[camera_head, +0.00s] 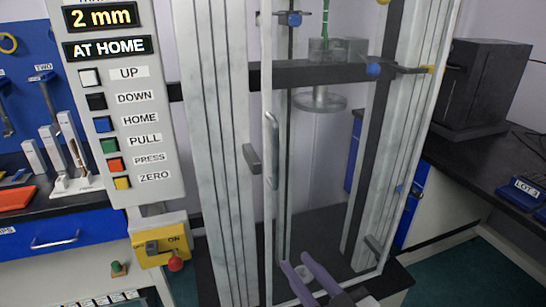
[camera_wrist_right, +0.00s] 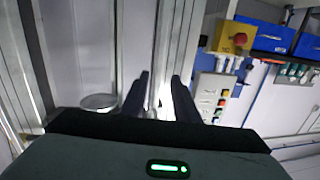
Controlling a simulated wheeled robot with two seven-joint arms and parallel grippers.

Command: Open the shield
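The shield is a clear panel in a pale frame (camera_head: 268,215) across the front of the test machine, and it looks closed. Its upright metal handle (camera_head: 271,150) is near its left edge. My right gripper (camera_head: 295,260) is low in front of the shield, well below the handle, with its two fingers apart. In the right wrist view my right gripper (camera_wrist_right: 160,75) is open, with no held object visible between its fingers. A pale upright strip shows beyond the gap, but I cannot tell what it is. My left gripper is not in view.
A control panel (camera_head: 118,105) reading "2 mm" and "AT HOME" hangs left of the machine, above a yellow switch box (camera_head: 160,243). Inside the machine is a round metal plate (camera_head: 320,101) under a dark crossbar (camera_head: 330,73). A black box (camera_head: 482,88) stands on the right bench.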

